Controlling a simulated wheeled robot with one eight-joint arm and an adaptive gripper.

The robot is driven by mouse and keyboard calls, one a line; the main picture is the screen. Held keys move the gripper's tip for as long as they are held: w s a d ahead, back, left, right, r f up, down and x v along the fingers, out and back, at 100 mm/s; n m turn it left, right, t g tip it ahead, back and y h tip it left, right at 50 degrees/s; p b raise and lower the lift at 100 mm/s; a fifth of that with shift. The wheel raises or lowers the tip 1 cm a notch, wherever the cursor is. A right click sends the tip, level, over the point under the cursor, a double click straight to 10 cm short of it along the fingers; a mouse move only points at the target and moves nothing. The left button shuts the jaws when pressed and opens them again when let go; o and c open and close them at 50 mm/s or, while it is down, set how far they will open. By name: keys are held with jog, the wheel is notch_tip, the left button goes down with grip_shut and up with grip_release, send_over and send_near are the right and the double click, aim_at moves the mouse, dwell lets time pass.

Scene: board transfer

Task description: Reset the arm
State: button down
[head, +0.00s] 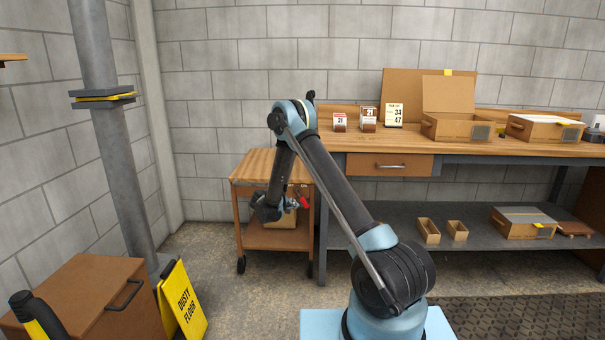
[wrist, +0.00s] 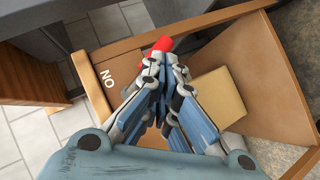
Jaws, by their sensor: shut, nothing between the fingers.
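My arm is bent, its elbow high in the head view and its forearm hanging down in front of the small wooden cart (head: 262,165). My gripper (head: 299,202) is low beside the cart, below its top. In the wrist view my gripper (wrist: 163,68) has its fingers together, with nothing held between them. A red piece (wrist: 162,44) shows right at the fingertips; I cannot tell whether it is part of the gripper or something behind it. A cardboard box (wrist: 217,98) lies beyond the fingers, on the cart's lower shelf.
The wooden workbench (head: 365,143) stands to the right, with an open carton (head: 452,128) and small boxes on it. Its lower shelf (head: 385,218) holds bins and a carton. At left are a grey post (head: 118,150), a brown case (head: 85,295) and a yellow floor sign (head: 183,302).

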jog(key=s+d+r+m+g+y, duration=0.1)
jog(key=s+d+r+g, duration=0.1)
jog(key=s+d+r, duration=0.7)
jog(key=s+d+r+m+g, duration=0.15)
jog(key=s+d+r, duration=0.25)
jog(key=d+r, duration=0.55)
jog(key=s+d+r+g+y, duration=0.2)
jog(key=s+d+r, duration=0.1)
jog(key=s+r, duration=0.55)
jog(key=s+d, duration=0.3)
jog(key=s, duration=0.9)
jog(key=s+f+m+g+y, duration=0.1)
jog(key=s+f, duration=0.3)
jog(key=s, duration=0.9)
jog(key=s+f+m+g+y, duration=0.1)
jog(key=s+f+y, duration=0.2)
jog(key=s, duration=1.1)
jog(key=shift+f+y, duration=0.4)
jog(key=shift+f, duration=0.15)
jog(key=shift+s+a+m, duration=0.1)
jog(key=shift+m, duration=0.15)
